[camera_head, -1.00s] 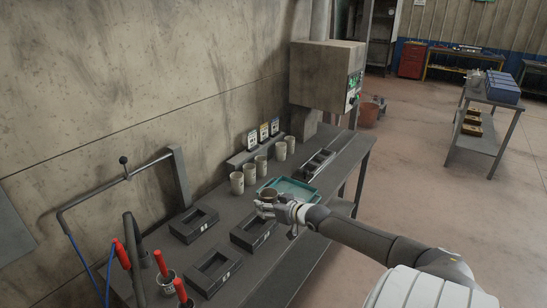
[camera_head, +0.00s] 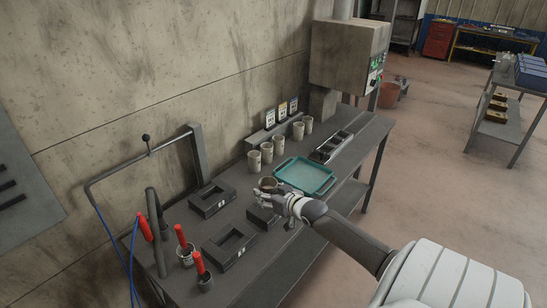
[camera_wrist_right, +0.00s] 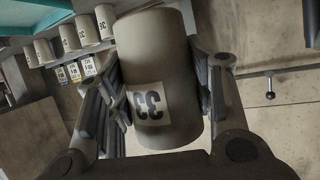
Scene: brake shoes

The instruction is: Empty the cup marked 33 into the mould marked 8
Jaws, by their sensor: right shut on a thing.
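My right gripper (camera_head: 269,189) is shut on a grey-beige cup (camera_wrist_right: 152,60). The cup's label reads 33 in the right wrist view, with the digits upside down. In the head view the held cup (camera_head: 267,183) looks about upright, its dark mouth facing up, above the bench by the middle mould. Three dark rectangular moulds lie on the bench: a back left mould (camera_head: 199,208), a front mould (camera_head: 217,254) and a middle mould (camera_head: 262,218), which my gripper partly hides. Their numbers are too small to read, so I cannot tell which is 8. My left gripper is out of view.
A teal tray (camera_head: 318,190) lies right of the held cup. Several cups (camera_head: 254,161) stand behind it, below cards (camera_head: 282,112). Red-handled tools (camera_head: 181,237) and a bent metal frame (camera_head: 120,173) stand at the left. A control box (camera_head: 345,55) hangs at the back right.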

